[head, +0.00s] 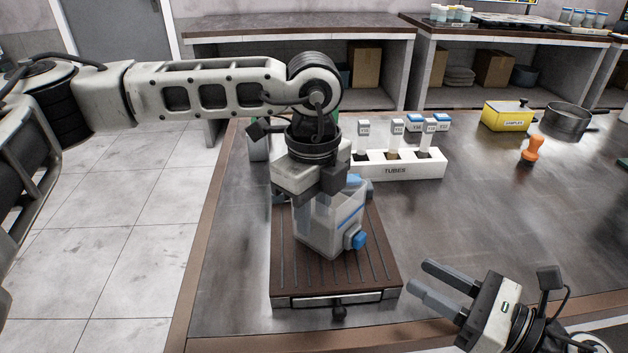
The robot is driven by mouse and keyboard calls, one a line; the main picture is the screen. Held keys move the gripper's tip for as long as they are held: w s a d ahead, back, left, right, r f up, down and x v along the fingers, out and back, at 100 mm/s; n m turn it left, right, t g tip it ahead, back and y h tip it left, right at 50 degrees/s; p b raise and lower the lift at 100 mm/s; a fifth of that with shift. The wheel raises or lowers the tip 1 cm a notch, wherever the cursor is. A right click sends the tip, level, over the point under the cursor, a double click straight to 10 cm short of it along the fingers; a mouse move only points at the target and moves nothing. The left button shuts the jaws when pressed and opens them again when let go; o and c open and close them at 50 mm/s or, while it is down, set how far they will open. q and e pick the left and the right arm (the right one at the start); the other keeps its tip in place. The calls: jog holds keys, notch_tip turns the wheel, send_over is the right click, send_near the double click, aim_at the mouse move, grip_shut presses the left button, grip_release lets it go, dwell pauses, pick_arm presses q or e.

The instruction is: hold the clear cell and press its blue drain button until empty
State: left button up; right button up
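The clear cell (322,229) is a see-through box with a blue line around it, standing on or just above a brown slatted drain tray (297,284). Its blue drain button (359,240) sticks out at the lower right side. My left gripper (322,205) comes down from above with its fingers at the cell's upper walls; it appears shut on the cell. The arm hides the cell's back part. My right gripper (430,290) is at the lower right with its two fingers apart and empty, pointing left toward the tray, clear of the button.
A white tube rack (398,168) marked TUBES stands behind the cell. A yellow samples box (507,116), a metal pan (567,119) and an orange stamp-like object (532,151) stand at the back right.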

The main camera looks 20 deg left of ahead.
pick_arm(q)
jog(key=shift+f, duration=1.15)
grip_shut()
dwell(0.6)
